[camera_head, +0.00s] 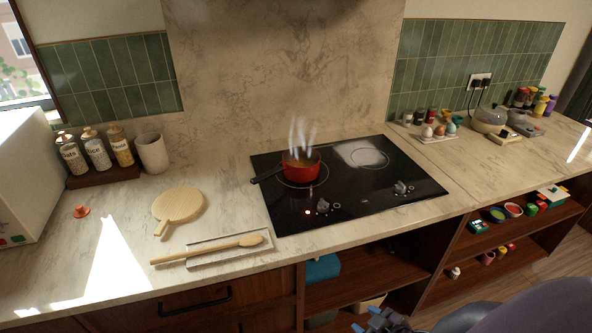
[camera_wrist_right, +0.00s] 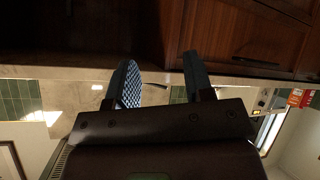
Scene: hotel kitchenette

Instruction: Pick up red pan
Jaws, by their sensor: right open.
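The red pan (camera_head: 303,167) sits on the left part of the black cooktop (camera_head: 350,201), with its dark handle (camera_head: 267,174) pointing left. White steam rises from it, and its contents look brownish. My right gripper (camera_head: 378,320) is at the bottom edge of the head view, in front of the counter and well away from the pan. In the right wrist view my right gripper (camera_wrist_right: 160,80) shows two fingers spread apart with nothing between them. The pan does not show clearly in the wrist view. My left gripper is not in view.
A wooden spoon (camera_head: 208,249) on a rest and a round wooden board (camera_head: 179,205) lie left of the cooktop. Jars (camera_head: 96,149) and a cup (camera_head: 152,153) stand at the back left. An egg tray (camera_head: 437,133) is at right. Open shelves (camera_head: 364,272) lie below the counter.

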